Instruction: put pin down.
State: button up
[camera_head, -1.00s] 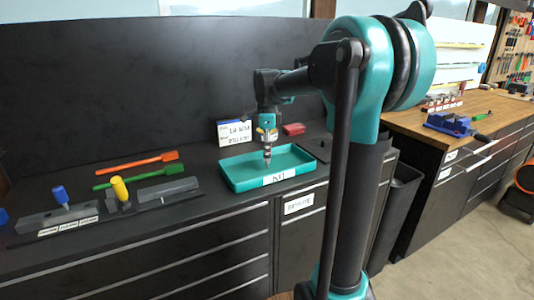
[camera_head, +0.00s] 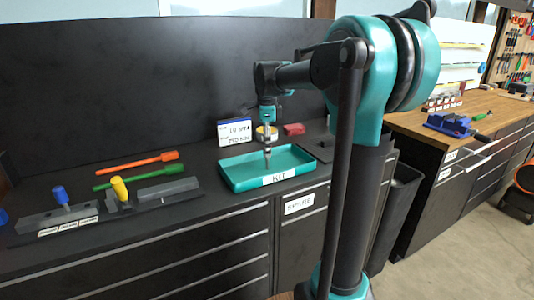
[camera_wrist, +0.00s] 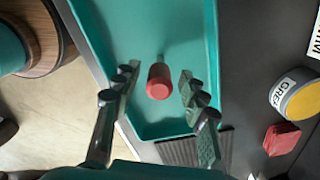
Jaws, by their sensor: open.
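A pin with a red head (camera_wrist: 160,82) and a short grey shaft shows in the wrist view, inside the teal kit tray (camera_wrist: 206,35). It lies between my gripper's two spread fingers, with a gap on each side. Whether it rests on the tray floor I cannot tell for sure. My gripper (camera_head: 267,155) points down over the tray in the head view. It is open, and the pin cannot be made out there. The tray (camera_head: 238,186) has a white "KIT" label on its front.
Behind the tray stand a grease can (camera_head: 262,134), a red block (camera_head: 293,129) and a sign (camera_head: 235,132). Left on the bench lie an orange tool (camera_head: 137,161), a green tool (camera_head: 139,179) and grey fixtures with a blue handle (camera_head: 60,194) and a yellow handle (camera_head: 120,188).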

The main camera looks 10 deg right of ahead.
notch_tip(320, 180, up, 10)
jog(key=shift+f, duration=0.1)
dwell(0.4)
